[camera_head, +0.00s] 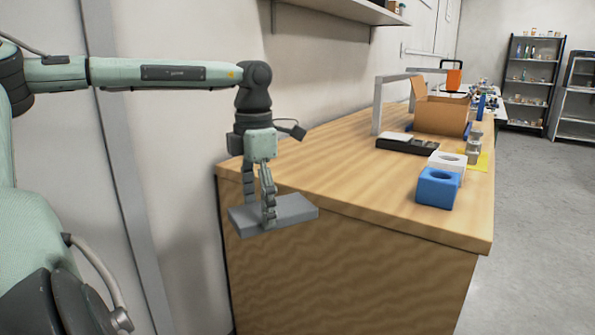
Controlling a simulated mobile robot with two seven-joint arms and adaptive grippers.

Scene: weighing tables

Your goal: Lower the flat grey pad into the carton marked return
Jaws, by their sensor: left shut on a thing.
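My left gripper (262,208) points down and is shut on the flat grey pad (293,211). The pad is held level in front of the table's near left corner, and its lower edge hides part of the table's side. An open brown carton (441,116) stands farther back on the table with a flap raised. I cannot read any marking on it. The gripper and pad are well apart from the carton, to its left and nearer to me. My right gripper is out of view.
The wooden table (345,175) bears a black scale (407,145), a blue holder (437,188), a white holder (447,161) and a grey frame (377,105) beside the carton. Its near left top is clear. A wall shelf (345,10) hangs above.

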